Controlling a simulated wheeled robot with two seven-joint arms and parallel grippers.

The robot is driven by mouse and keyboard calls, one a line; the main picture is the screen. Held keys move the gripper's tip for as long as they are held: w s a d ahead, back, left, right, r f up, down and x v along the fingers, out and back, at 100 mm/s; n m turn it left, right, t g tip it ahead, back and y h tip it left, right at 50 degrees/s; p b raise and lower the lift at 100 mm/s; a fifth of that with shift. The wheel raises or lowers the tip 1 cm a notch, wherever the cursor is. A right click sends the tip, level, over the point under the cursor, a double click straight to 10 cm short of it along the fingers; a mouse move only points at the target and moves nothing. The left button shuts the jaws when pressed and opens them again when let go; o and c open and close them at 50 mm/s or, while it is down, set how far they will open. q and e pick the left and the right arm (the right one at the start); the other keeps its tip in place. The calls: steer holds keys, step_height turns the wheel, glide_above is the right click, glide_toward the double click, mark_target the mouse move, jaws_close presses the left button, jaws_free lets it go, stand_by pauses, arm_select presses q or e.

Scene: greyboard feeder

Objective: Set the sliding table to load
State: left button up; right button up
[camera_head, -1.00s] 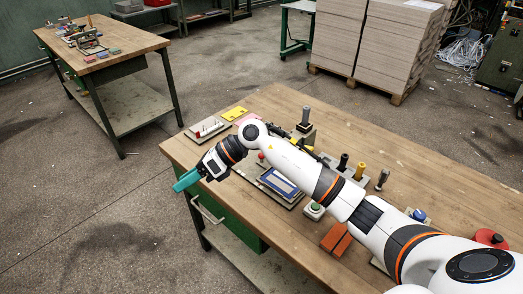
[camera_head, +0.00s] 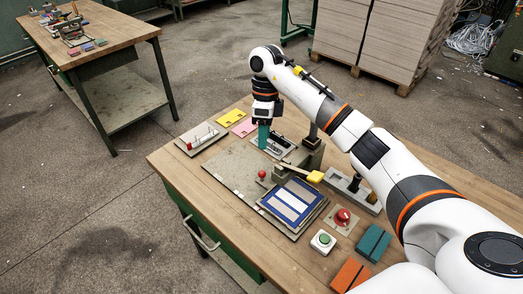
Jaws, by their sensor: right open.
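The feeder fixture has a grey base plate (camera_head: 228,168) on the wooden workbench. On it, a dark plate carries a blue-framed panel with pale strips (camera_head: 292,202); I cannot tell for sure which part is the sliding table. A small red ball knob (camera_head: 262,175) stands left of the panel, and a yellow-ended lever (camera_head: 315,177) lies behind it. My left gripper is out of view.
A red button (camera_head: 343,217), a green button (camera_head: 323,241), teal blocks (camera_head: 373,243) and orange blocks (camera_head: 350,275) sit near the front right. Yellow (camera_head: 230,116) and pink (camera_head: 245,128) cards lie at the far left. My right arm crosses above the bench's right side.

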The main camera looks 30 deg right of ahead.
steer(key=p, duration=0.2)
glide_above(262, 172)
steer(key=f, duration=0.4)
steer(key=w+f, duration=0.1)
steer(key=f, duration=0.1)
steer(key=shift+d+f, duration=0.3)
steer(key=shift+d, duration=0.1)
steer(key=p+x, duration=0.1)
steer(key=x, duration=0.3)
steer(key=shift+w, duration=0.1)
steer(key=shift+f, duration=0.25)
steer(key=shift+c, duration=0.2)
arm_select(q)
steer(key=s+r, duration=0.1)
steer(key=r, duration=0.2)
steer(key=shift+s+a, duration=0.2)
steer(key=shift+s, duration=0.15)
arm_select(e)
jaws_close()
